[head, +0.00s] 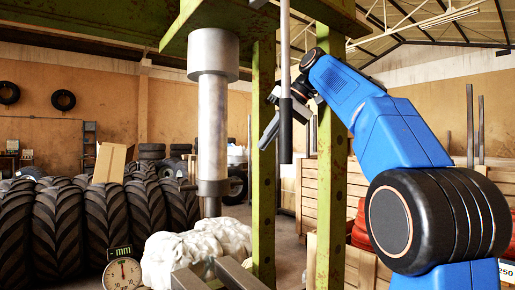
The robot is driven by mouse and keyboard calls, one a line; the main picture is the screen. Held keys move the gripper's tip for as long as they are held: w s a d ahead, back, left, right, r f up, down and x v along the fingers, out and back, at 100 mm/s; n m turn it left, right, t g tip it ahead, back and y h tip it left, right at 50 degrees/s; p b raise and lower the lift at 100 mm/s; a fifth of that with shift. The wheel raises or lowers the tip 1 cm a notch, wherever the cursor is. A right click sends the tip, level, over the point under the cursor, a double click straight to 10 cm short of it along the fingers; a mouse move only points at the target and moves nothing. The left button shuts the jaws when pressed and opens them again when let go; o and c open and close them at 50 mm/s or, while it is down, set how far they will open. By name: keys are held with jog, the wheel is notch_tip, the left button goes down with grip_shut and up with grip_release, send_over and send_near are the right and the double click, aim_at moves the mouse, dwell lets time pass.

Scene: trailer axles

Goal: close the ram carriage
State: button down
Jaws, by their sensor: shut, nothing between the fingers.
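The ram, a silver cylinder (213,50) with a narrower rod below it, hangs upright under the green top beam of the press. I take it to be part of the ram carriage; the carriage's own edges are not clear. A thin grey upright bar with a dark lower sleeve (285,130) hangs to its right, in front of the green posts. My gripper (265,140) is shut and empty beside this bar, pointing down and left. The bar hides part of it, and I cannot tell whether they touch.
Green press posts (263,190) stand close behind my gripper. A white cloth-like heap (185,256), a grey metal piece (238,276) and a dial gauge (123,273) are low in front. Large tyres (60,230) fill the left; wooden crates (358,190) stand behind my arm.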

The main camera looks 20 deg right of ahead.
jog(key=w+a+f, duration=0.2)
jog(key=a+f, duration=0.5)
jog(key=a, duration=0.1)
jog(key=shift+w, duration=0.35)
jog(key=shift+a, duration=0.1)
jog(key=shift+a+r, duration=0.1)
jog(key=s+a, duration=0.3)
jog(key=a, duration=0.8)
jog(key=s+a, duration=0.4)
jog(key=a, duration=0.7)
jog(key=shift+s+a, duration=0.15)
jog(key=shift+s, duration=0.05)
